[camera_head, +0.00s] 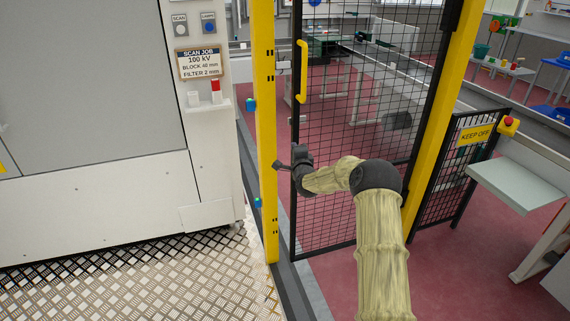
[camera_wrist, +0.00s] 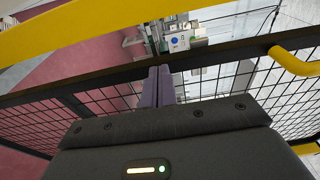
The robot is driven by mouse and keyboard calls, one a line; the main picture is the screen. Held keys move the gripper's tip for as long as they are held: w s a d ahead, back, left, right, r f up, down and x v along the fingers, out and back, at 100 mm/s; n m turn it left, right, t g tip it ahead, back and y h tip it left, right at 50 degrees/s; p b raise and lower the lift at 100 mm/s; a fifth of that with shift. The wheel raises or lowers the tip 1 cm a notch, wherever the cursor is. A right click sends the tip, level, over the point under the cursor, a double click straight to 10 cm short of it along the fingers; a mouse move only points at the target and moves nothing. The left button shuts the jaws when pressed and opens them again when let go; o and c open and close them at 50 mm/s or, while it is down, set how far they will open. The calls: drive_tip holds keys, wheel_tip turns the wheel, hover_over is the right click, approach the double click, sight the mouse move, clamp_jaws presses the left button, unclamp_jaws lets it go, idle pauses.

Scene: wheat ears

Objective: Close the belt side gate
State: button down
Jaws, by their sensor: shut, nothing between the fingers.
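The belt side gate (camera_head: 350,130) is a black mesh panel with a black frame and a yellow handle (camera_head: 301,72) near its left edge. It stands between two yellow posts. A narrow gap shows between its left edge and the left post (camera_head: 264,120). My gripper (camera_head: 278,165) is at that left edge, below the handle, its fingers pointing left. In the wrist view, the shut, empty fingers (camera_wrist: 166,72) lie across the gate's dark frame bar (camera_wrist: 110,77), with the yellow handle (camera_wrist: 295,63) at right. I cannot tell whether they touch the frame.
A grey-white cabinet (camera_head: 90,205) with a scan job sign (camera_head: 199,63) stands at left. A mesh panel with a keep off sign (camera_head: 475,134) and a grey shelf (camera_head: 515,183) are at right. Metal tread plate (camera_head: 150,285) covers the front left floor.

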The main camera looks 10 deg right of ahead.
drive_tip(key=s+a, duration=0.6)
drive_tip(key=s, duration=0.1)
drive_tip(key=shift+a, duration=0.25)
drive_tip(key=shift+s, duration=0.15)
